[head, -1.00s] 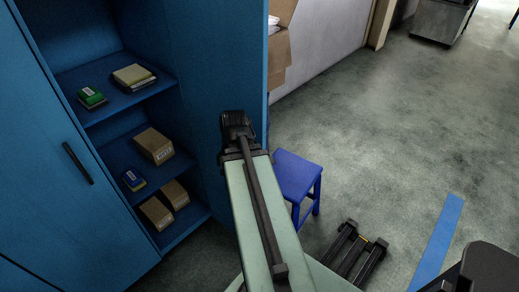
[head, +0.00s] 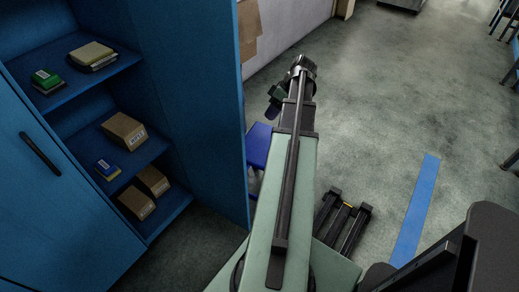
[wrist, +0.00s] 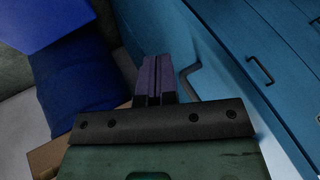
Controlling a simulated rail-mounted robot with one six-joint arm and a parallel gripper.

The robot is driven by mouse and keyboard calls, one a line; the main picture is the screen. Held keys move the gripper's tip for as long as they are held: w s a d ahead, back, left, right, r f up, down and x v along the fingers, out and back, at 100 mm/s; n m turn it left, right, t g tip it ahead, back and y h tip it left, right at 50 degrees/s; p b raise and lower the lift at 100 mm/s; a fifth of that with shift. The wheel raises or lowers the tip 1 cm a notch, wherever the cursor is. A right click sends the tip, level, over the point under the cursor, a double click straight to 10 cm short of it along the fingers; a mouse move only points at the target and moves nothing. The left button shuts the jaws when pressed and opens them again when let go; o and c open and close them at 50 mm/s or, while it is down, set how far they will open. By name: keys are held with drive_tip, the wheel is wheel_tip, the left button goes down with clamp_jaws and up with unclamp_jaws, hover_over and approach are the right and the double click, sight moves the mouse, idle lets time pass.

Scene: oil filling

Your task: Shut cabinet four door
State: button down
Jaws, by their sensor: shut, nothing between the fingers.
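A blue cabinet stands at the left of the head view with its door (head: 190,110) swung open, shelves exposed. A door handle (wrist: 188,80) shows on a blue face in the wrist view, just right of the fingers; I take it to be the open door's outer side. My gripper (head: 276,97) is to the right of the door's free edge in the head view, small and dark at the arm's end. In the wrist view its fingertips (wrist: 157,62) are together and empty. I cannot tell if they touch the door.
The shelves hold cardboard boxes (head: 124,131) and small packs. A closed blue door (head: 25,180) is left of them. A blue stool (head: 259,145) stands partly behind my arm. A black pallet-like frame (head: 342,225) lies on the floor. Open floor (head: 390,110) extends to the right.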

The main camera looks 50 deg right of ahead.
drive_tip(key=a+r+b+x, duration=0.1)
drive_tip(key=b+x, duration=0.7)
drive_tip(key=x, duration=0.3)
drive_tip(key=shift+a+f+t, duration=0.25)
drive_tip(key=shift+a+t, duration=0.05)
drive_tip(key=shift+a, duration=0.3)
drive_tip(key=shift+w, duration=0.1)
